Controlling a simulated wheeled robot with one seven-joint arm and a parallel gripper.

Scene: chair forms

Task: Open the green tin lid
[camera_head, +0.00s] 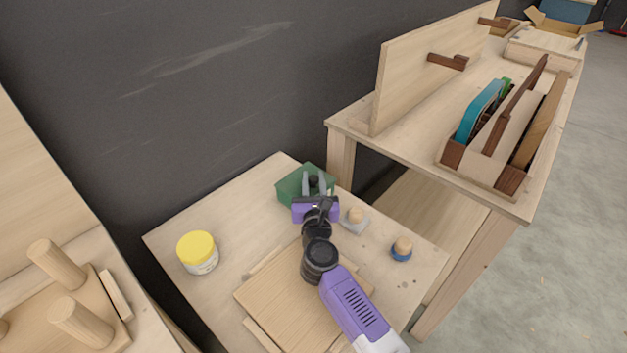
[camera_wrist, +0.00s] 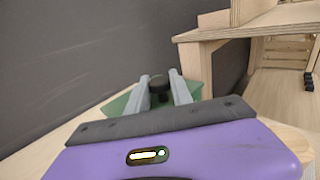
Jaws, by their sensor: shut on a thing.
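The green tin (camera_head: 291,191) stands at the back corner of the small wooden table. Its lid has a dark round knob (camera_head: 314,181), which also shows in the wrist view (camera_wrist: 158,86). My gripper (camera_head: 315,183) is over the tin, its two grey fingers on either side of the knob and shut on it. In the wrist view the fingers (camera_wrist: 159,88) reach forward to the knob, with the green lid (camera_wrist: 118,105) around and below them. The lid looks closed, but my purple gripper body hides much of the tin.
A yellow-lidded tub (camera_head: 198,253) stands at the left of the table (camera_head: 165,236). Two small round-topped wooden pieces (camera_head: 355,217) (camera_head: 402,248) stand right of my arm. A wooden board (camera_head: 275,300) lies under my arm. A higher bench (camera_head: 420,140) with a toolbox is at right; a dark wall is behind.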

